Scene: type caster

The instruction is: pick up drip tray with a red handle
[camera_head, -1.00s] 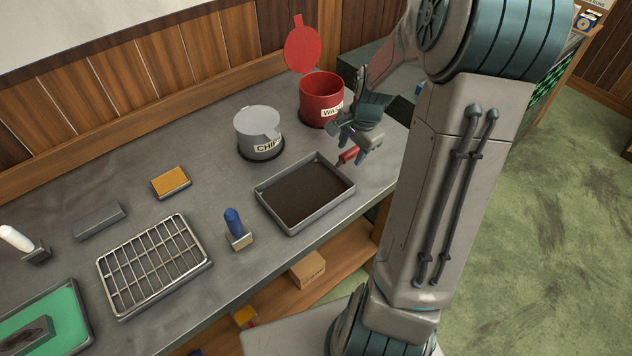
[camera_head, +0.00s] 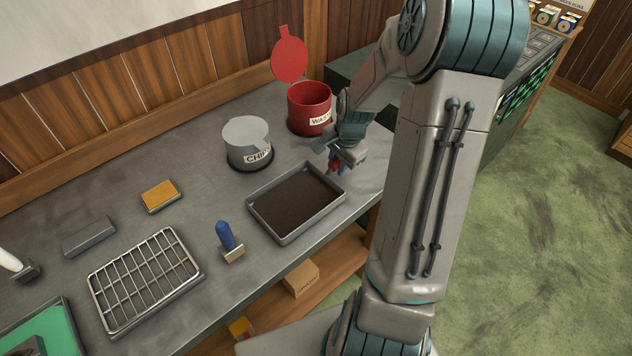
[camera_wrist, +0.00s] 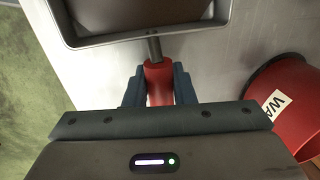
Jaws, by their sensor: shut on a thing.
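The drip tray (camera_head: 281,238) is a grey rectangular tray with a dark brown inside, on the grey bench near its front edge. Its red handle points to the back right, toward my gripper (camera_head: 335,163). In the wrist view the red handle (camera_wrist: 158,82) sits between the two blue fingers of my gripper (camera_wrist: 159,85), which are shut on it. A thin metal neck joins the handle to the tray wall (camera_wrist: 100,40) at the top of that view. The tray appears to rest on the bench. My gripper partly hides the handle in the head view.
A red waste bin (camera_head: 309,112), its lid raised, stands close behind my gripper; it shows in the wrist view (camera_wrist: 262,82). A grey chip canister (camera_head: 240,150) stands left of it.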

